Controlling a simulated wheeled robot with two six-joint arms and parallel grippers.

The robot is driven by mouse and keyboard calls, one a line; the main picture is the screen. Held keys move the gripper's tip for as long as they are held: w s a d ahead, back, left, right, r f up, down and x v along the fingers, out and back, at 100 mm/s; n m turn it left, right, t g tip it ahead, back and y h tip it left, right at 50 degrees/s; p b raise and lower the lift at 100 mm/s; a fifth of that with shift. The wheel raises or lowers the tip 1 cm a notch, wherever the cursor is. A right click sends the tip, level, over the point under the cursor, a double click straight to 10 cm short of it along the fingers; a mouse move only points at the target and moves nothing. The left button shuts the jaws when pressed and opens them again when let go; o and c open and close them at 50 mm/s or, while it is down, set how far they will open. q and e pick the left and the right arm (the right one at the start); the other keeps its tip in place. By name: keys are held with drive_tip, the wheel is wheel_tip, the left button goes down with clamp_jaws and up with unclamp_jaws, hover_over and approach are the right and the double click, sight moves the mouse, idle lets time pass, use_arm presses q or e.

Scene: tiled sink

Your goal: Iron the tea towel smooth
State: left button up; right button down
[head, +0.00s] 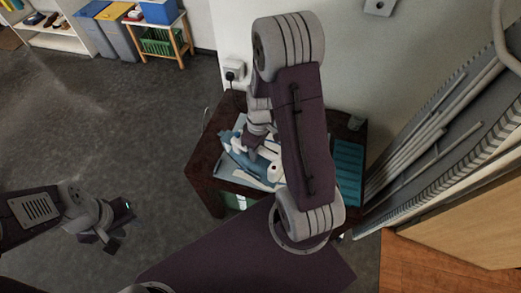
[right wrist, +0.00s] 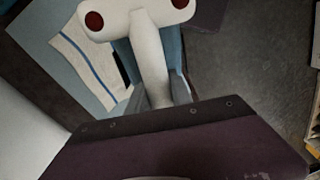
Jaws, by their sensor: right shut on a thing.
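The iron (head: 236,154), blue with white parts, is over a light blue pad (head: 256,183) on a dark wooden table. My right gripper (head: 252,150) is shut on its white handle (right wrist: 151,62), which has red round ends in the right wrist view. The tea towel (right wrist: 82,58), white with a blue stripe, lies on the pad left of the iron in that view; the iron covers part of it. I cannot tell whether the iron touches the towel. My left gripper (head: 118,228) is empty, low at left, away from the table; its finger gap is unclear.
The dark table (head: 208,160) stands against the wall, with a teal ribbed item (head: 348,165) at its right end. A plug sits in a wall socket (head: 233,71). The floor (head: 120,130) at left is clear.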

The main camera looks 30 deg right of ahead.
drive_tip(key=shift+w+a, duration=0.3)
drive_tip(key=shift+a, duration=0.05)
drive_tip(key=shift+d+f, duration=0.1)
drive_tip(key=shift+f, duration=0.05)
wheel_tip(320, 180, down, 5)
drive_tip(key=b, duration=0.4)
drive_tip(key=shift+b, duration=0.35)
drive_tip(key=shift+r, duration=0.2)
